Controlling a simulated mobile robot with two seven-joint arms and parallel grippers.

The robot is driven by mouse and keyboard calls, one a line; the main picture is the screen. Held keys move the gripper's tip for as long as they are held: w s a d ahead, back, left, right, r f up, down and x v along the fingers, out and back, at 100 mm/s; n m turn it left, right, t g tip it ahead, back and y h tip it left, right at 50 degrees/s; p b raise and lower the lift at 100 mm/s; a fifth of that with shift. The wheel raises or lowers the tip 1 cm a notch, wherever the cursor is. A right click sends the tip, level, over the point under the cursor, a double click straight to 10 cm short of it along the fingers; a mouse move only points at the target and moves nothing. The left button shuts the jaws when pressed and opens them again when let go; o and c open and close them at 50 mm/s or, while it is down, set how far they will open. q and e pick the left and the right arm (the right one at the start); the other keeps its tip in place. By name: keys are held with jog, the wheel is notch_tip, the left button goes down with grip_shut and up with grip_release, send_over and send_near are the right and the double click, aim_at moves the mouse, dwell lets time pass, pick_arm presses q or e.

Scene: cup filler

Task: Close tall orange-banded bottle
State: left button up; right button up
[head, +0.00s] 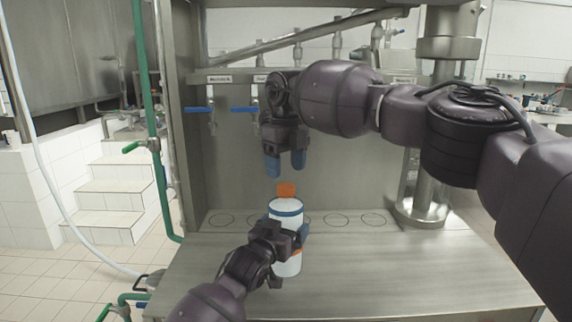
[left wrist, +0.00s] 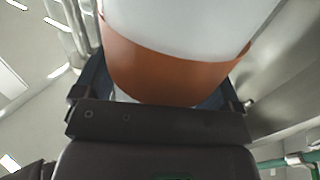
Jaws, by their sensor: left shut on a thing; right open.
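The tall bottle (head: 287,209) stands over the steel counter, white with a dark blue line near its top. In the left wrist view its white wall and orange band (left wrist: 165,68) fill the space between my left fingers.
The steel counter (head: 400,275) is clear to the right, with a row of marked circles (head: 373,219) along the back. Blue-handled taps (head: 198,109) hang on the back panel. A steel post (head: 424,190) stands at right, and green pipes (head: 157,145) run at left.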

aim_at(286, 185)
jog(key=shift+r+n, duration=0.9)
jog(key=shift+n, duration=0.4)
jog(key=shift+r+n, duration=0.85)
jog(key=shift+n, duration=0.45)
jog(key=shift+f, duration=0.1)
jog(key=shift+f, duration=3.95)
jog(key=c, duration=1)
jog(key=o, duration=1.1)
jog(key=shift+r, duration=0.15)
notch_tip(286, 185, up, 12)
jog(key=shift+f, duration=0.1)
